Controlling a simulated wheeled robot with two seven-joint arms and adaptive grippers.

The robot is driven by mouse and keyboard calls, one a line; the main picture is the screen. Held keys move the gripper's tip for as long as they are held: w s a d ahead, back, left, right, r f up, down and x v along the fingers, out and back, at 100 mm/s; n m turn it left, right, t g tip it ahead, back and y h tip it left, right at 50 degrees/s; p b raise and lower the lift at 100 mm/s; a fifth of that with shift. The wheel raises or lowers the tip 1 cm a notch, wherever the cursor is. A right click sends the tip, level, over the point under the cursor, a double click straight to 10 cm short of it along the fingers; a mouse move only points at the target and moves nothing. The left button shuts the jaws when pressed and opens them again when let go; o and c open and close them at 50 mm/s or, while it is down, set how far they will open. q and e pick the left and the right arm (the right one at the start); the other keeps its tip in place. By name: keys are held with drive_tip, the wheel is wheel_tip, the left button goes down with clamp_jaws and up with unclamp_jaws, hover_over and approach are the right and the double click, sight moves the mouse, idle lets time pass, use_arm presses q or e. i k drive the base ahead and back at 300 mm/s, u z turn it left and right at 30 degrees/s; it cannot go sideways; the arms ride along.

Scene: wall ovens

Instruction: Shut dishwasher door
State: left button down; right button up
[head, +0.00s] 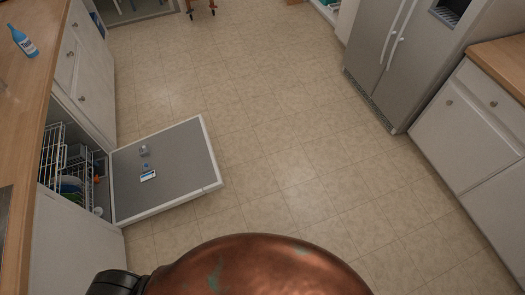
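The dishwasher door (185,150) is fully open. It lies about flat, low over the floor, with its grey inner face up and a white rim around it. Small fittings (147,175) show on that face. The dishwasher's opening (95,165) is in the cabinet row on the left, with wire racks (52,150) and dishes (72,184) inside. Neither of my grippers shows in the head view. A copper-coloured rounded shape and a dark part fill the bottom middle of the view, on the near side of the door.
A wooden counter (30,75) with a blue bottle (23,42) runs along the left. Tiled floor (270,130) is clear to the right of the door. A grey fridge (400,60) and white cabinets (468,140) stand on the right. A small wooden-legged item (200,7) is at the back.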

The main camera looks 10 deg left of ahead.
sight(184, 167)
drive_tip(key=z, duration=0.35)
drive_tip(key=i, duration=4.55)
drive_tip(key=u, duration=3.3)
